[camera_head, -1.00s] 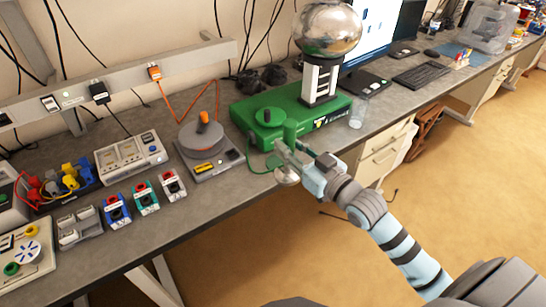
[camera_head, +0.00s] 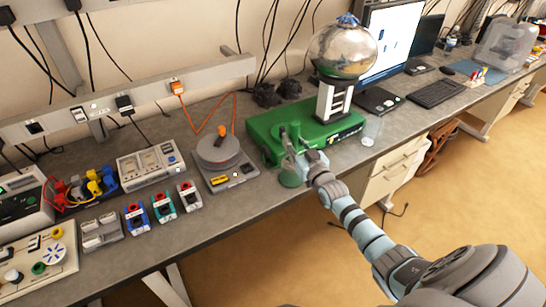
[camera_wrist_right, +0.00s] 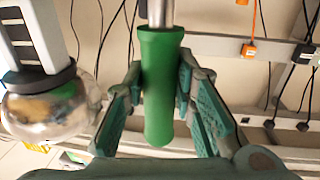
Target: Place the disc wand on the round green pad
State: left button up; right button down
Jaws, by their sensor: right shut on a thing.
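The disc wand has a green handle (camera_wrist_right: 162,85) and a metal shaft (camera_wrist_right: 160,12). My right gripper (camera_head: 299,158) is shut on the handle, with a finger on each side in the right wrist view. The green base (camera_head: 262,132) carries a silver globe (camera_head: 343,48) on a column. The round green pad on the base's left part is largely hidden behind my gripper and the wand. My left gripper is out of view.
A grey turntable-like device (camera_head: 219,155) with an orange knob stands left of the base. Small coloured boxes (camera_head: 163,207) line the bench further left. Bench in front of the base is narrow.

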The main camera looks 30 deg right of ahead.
jog(key=shift+f+b, duration=0.55)
jog(key=shift+f, duration=0.2)
jog(key=shift+s+d+f, duration=0.1)
jog(key=shift+f, duration=0.15)
notch_tip(320, 180, down, 4)
jog(key=b, duration=0.4)
jog(key=shift+f+b, duration=0.25)
jog(key=shift+b, duration=0.15)
jog(key=shift+r+p, duration=0.25)
jog(key=shift+p, duration=0.05)
jog(key=shift+f, duration=0.2)
jog(key=c, duration=1.3)
grip_release()
jog(key=shift+c, duration=0.2)
jog(key=shift+r, duration=0.1)
